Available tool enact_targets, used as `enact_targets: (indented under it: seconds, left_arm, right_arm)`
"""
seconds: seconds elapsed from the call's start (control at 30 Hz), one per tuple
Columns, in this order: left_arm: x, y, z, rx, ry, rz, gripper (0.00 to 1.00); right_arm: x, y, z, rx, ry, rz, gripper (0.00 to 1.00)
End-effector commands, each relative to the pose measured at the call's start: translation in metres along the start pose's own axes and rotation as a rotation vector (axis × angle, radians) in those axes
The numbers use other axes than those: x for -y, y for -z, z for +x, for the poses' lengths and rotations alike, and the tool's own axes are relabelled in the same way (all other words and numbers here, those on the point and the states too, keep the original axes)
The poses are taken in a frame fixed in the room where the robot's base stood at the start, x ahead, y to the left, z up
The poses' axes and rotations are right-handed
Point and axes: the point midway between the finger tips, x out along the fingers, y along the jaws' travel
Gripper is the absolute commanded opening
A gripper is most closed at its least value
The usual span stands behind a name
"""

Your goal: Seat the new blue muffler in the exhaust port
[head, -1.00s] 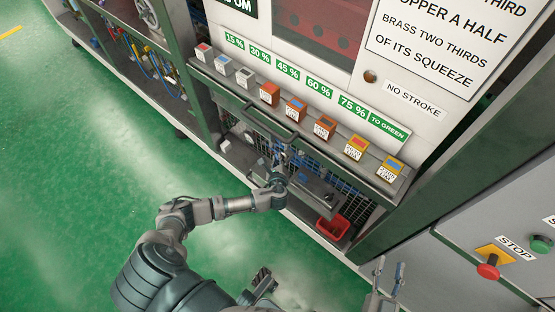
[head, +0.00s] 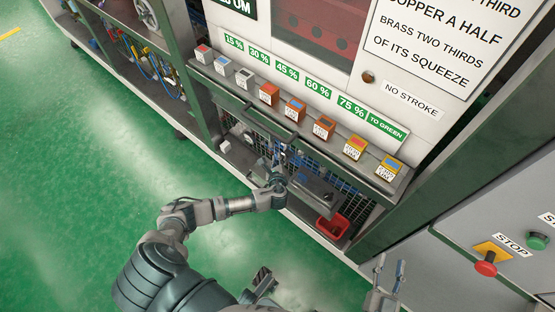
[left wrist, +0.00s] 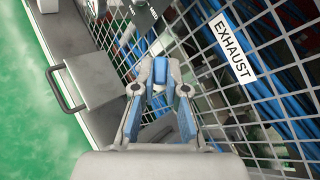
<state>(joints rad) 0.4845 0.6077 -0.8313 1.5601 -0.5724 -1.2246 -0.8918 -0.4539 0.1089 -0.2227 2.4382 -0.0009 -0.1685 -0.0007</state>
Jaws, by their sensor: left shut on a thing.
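My left gripper (head: 279,166) is in front of the mesh guard under the sample shelf. In the left wrist view its fingertips (left wrist: 161,70) are drawn together, with a little blue between them. I take this blue to be the muffler, but the fingers hide most of it and its outline is unclear. A white EXHAUST label (left wrist: 232,47) is on the mesh, right of the fingertips. A grey metal fitting (left wrist: 146,14) lies beyond the fingertips. I cannot make out the port opening itself. My right gripper (head: 390,268) is low on the right, fingers apart and empty.
The mesh guard (left wrist: 283,80) has blue hoses behind it. A grey box with a bar handle (left wrist: 95,82) stands left of the fingers. A red bin (head: 333,228) sits low on the right. Sample blocks line the shelf above. Green floor (head: 100,170) is clear at left.

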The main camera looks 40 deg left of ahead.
Motion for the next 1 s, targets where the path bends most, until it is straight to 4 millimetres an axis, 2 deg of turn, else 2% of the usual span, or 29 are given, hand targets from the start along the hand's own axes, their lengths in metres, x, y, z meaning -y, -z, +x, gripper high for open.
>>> enact_targets:
  seconds: [1.0]
  left_arm:
    - [-0.001, 0.015, 0.015, 0.0, 0.0, 0.0, 0.0]
  right_arm:
    - [-0.001, -0.02, -0.002, 0.018, -0.001, 0.004, 0.4]
